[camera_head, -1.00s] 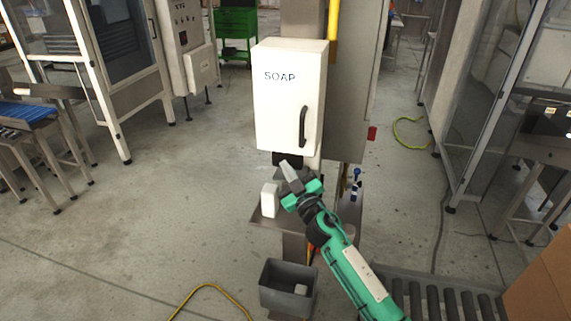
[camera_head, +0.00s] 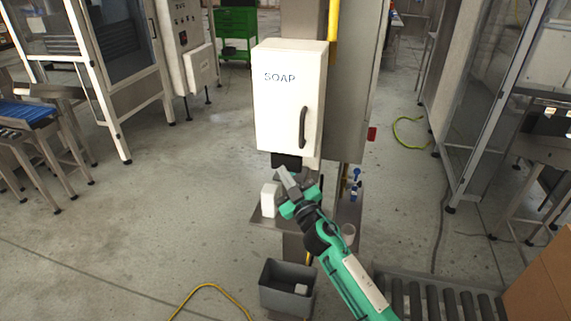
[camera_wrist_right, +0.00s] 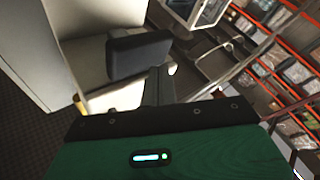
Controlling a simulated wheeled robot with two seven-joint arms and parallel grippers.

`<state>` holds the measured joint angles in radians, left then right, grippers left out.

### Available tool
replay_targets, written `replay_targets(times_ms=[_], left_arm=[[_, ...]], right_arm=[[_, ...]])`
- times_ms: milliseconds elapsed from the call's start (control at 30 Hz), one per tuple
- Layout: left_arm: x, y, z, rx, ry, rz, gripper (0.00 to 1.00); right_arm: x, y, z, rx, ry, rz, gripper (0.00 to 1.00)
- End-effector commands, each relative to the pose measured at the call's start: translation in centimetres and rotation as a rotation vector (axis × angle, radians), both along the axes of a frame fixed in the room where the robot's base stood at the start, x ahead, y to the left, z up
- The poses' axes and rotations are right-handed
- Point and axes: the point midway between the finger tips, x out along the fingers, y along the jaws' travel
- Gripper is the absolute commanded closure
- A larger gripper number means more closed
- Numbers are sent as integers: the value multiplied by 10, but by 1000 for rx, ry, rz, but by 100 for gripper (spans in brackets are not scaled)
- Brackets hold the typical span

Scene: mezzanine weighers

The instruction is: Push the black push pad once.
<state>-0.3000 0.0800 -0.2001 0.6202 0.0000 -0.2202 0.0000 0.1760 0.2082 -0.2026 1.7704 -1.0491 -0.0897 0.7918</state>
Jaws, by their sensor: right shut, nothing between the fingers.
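A white soap dispenser (camera_head: 287,100) marked SOAP, with a dark handle on its front, is mounted on a post. The black push pad (camera_head: 287,161) sits under its lower edge. In the right wrist view the pad (camera_wrist_right: 139,54) is a dark block just beyond the fingers. My right gripper (camera_head: 284,175) is shut and empty, its fingertips just below the pad in the head view. The shut fingers (camera_wrist_right: 159,84) show close to the pad's right part in the wrist view; I cannot tell whether they touch it. My left gripper is not in view.
A small shelf (camera_head: 262,221) below the dispenser holds a white block (camera_head: 269,200). A grey bin (camera_head: 287,287) stands on the floor beneath. A roller conveyor (camera_head: 440,299) is at lower right. Open floor lies to the left.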

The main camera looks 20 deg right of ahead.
Motion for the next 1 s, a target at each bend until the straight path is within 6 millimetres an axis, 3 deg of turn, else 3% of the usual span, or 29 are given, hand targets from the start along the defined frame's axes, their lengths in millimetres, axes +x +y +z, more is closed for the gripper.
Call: replay_targets(times_ms=[233, 700, 1000], left_arm=[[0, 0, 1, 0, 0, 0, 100], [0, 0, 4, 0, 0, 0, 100], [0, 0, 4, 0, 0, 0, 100]], right_arm=[[-4, 3, 0, 0, 0, 1, 100], [-39, 27, 0, 1, 0, 2, 100], [-41, 28, 0, -1, -1, 0, 100]])
